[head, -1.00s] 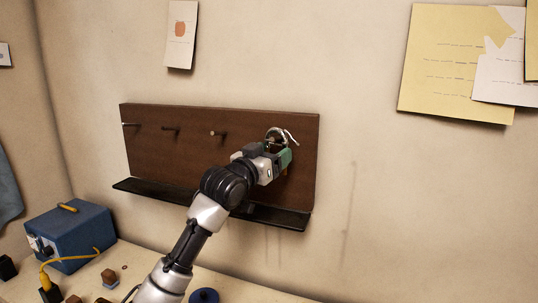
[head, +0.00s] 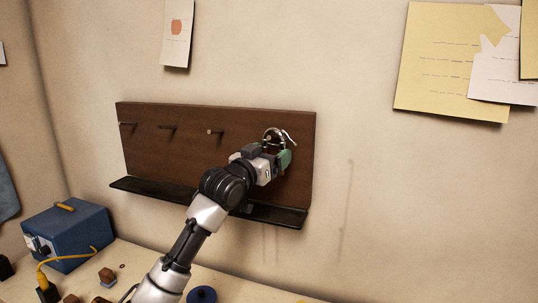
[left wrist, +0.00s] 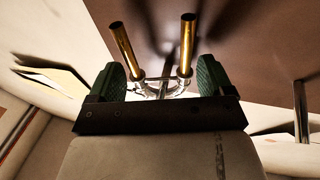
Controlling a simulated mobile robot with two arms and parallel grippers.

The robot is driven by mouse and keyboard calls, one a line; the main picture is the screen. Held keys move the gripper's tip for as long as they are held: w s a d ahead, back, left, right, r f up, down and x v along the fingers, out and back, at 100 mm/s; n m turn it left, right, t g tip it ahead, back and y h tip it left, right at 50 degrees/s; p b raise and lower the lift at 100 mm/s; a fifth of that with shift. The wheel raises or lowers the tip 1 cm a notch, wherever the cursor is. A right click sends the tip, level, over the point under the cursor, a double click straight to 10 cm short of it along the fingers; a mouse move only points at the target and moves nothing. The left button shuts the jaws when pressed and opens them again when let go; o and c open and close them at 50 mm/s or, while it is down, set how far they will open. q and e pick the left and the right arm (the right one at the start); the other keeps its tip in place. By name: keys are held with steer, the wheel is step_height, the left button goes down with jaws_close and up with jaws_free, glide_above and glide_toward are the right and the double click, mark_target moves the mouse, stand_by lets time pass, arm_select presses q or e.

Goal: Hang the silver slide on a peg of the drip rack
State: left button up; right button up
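The silver slide (head: 272,131) is a small bright loop at the right end of the brown drip rack (head: 190,176). In the left wrist view the slide (left wrist: 160,88) has two gold-coloured tubes joined by a silvery curved part. My left gripper (head: 276,156) is at the rack's right end. Its green pads (left wrist: 163,80) stand either side of the slide, seemingly against it. A dark peg lies behind the slide; the arm and slide hide whether the slide bears on it. Three other pegs to the left, one of them here (head: 217,132), are bare. My right gripper is out of view.
A dark ledge (head: 150,187) runs along the rack's bottom. A blue box (head: 68,235) with a yellow cable, small blocks (head: 107,277) and a round blue thing (head: 203,295) are on the bench below. Papers (head: 452,62) hang on the wall at upper right.

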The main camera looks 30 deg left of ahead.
arm_select(q)
steer(key=shift+o, duration=1.4)
steer(key=s+f+b, duration=0.1)
steer(key=s+b, duration=0.3)
steer(key=s, duration=0.6)
steer(key=shift+s+a+f, duration=0.25)
steer(key=shift+s+f, duration=0.05)
steer(key=shift+s, duration=0.05)
